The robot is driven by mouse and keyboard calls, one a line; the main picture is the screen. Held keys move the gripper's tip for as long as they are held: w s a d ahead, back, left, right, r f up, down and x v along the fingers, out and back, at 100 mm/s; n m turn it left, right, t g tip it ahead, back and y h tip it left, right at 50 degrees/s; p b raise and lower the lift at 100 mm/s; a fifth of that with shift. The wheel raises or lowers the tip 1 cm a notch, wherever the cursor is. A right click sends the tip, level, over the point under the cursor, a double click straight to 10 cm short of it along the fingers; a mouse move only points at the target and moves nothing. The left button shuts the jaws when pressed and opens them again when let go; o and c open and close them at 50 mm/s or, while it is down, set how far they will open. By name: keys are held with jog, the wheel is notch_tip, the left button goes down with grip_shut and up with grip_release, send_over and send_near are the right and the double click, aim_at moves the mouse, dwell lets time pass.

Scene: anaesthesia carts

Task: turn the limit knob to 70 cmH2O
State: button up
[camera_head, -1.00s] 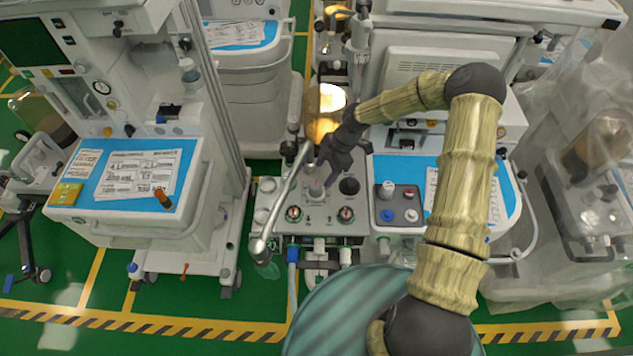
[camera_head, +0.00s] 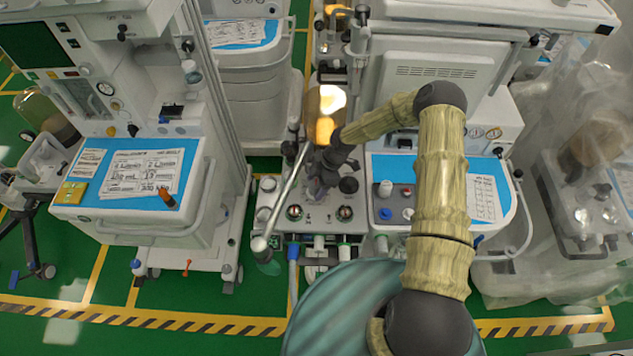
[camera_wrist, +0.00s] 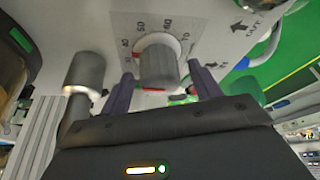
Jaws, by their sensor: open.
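The limit knob (camera_wrist: 157,65) is a grey and white round knob on a pale panel in the wrist view. A printed scale (camera_wrist: 150,25) curves around it, with 30, 40, 50, 60 and 70 readable. A red mark shows at the knob's near edge; I cannot tell which number the knob points to. My gripper (camera_wrist: 163,90) is open, with one dark finger on each side of the knob's near part. I cannot tell whether either finger touches it. In the head view my gripper (camera_head: 318,188) is over the panel top and hides the knob.
A grey cylinder post (camera_wrist: 84,75) stands left of the knob in the wrist view. In the head view a pale metal tube (camera_head: 285,200) slants close left of my gripper. A black round knob (camera_head: 348,185) is close right. A blue-topped tray (camera_head: 455,180) lies further right.

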jog(key=c, duration=1)
jog(key=shift+m+b, duration=0.4)
jog(key=shift+b, duration=0.1)
jog(key=m+t+b, duration=0.1)
jog(key=m+b, duration=0.2)
jog(key=shift+f+m+t, duration=0.15)
jog(key=shift+m+t, duration=0.15)
jog(key=shift+t, duration=0.1)
jog(key=m+t+b, duration=0.1)
jog(key=m+b, duration=0.2)
jog(key=m, duration=0.1)
jog(key=shift+a+m+t+b, duration=0.1)
jog(key=shift+m+t+b, duration=0.2)
jog(key=shift+t+b, duration=0.1)
jog(key=m+b, duration=0.1)
jog(key=m, duration=0.1)
jog(key=m+t+h+b, duration=0.1)
jog(key=m+b, duration=0.1)
jog(key=shift+s+h+b, duration=0.1)
jog(key=shift+h+b, duration=0.2)
jog(key=shift+r+m+t+h+b, duration=0.1)
jog(key=shift+m+t+h+b, duration=0.25)
jog(key=shift+m, duration=0.55)
jog(key=shift+r+m+t+h+b, duration=0.15)
jog(key=shift+m+b, duration=0.4)
jog(key=shift+m, duration=0.35)
